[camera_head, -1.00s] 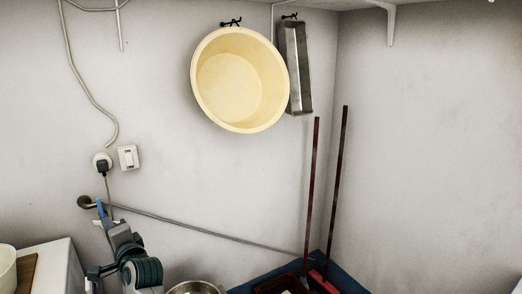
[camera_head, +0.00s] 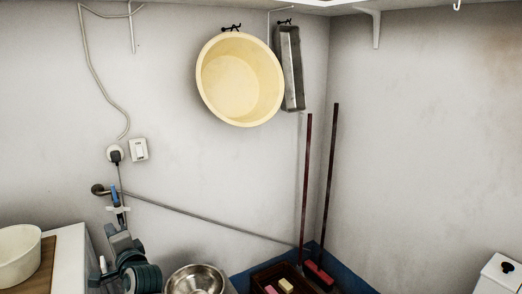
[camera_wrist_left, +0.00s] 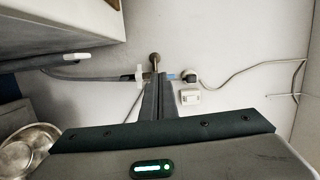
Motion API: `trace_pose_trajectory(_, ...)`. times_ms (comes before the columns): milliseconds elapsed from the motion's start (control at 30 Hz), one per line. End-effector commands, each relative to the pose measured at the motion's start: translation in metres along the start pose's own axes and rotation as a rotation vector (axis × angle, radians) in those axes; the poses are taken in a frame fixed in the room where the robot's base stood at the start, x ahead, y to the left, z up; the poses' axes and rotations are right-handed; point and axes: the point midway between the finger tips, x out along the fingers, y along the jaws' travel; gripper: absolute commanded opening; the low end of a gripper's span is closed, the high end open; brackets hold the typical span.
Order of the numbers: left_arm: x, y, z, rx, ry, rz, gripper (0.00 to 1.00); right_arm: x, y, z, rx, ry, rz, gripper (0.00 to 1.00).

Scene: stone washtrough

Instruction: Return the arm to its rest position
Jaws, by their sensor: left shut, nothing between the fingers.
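My left gripper (camera_head: 119,230) is at the lower left of the head view, pointing up toward the wall. In the left wrist view its two fingers (camera_wrist_left: 159,92) lie together, with nothing between them. Beyond the fingertips are a wall pipe fitting (camera_head: 98,190) and a small blue piece (camera_head: 115,195). I cannot tell whether the fingers touch either. My right gripper is not in view.
A metal bowl (camera_head: 195,281) and a dark crate (camera_head: 277,274) stand below. A white bowl (camera_head: 19,256) sits on a wooden board at left. A yellow basin (camera_head: 240,80) hangs on the wall.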

Motion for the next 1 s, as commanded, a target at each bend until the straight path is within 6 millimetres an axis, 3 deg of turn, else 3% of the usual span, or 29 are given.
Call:
trace_pose_trajectory(267,-0.006,0.044,-0.018,-0.037,0.073,0.047,0.00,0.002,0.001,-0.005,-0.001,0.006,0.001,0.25)
trace_pose_trajectory(533,-0.025,0.121,-0.041,-0.110,0.180,0.146,0.00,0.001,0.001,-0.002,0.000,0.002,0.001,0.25)
trace_pose_trajectory(667,-0.045,0.183,-0.051,-0.168,0.245,0.237,0.00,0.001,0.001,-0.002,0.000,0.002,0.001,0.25)
trace_pose_trajectory(767,-0.070,0.242,-0.056,-0.230,0.293,0.333,0.00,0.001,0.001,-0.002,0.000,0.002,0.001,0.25)
trace_pose_trajectory(1000,-0.146,0.374,-0.044,-0.382,0.345,0.582,0.00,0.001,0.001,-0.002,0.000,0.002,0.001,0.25)
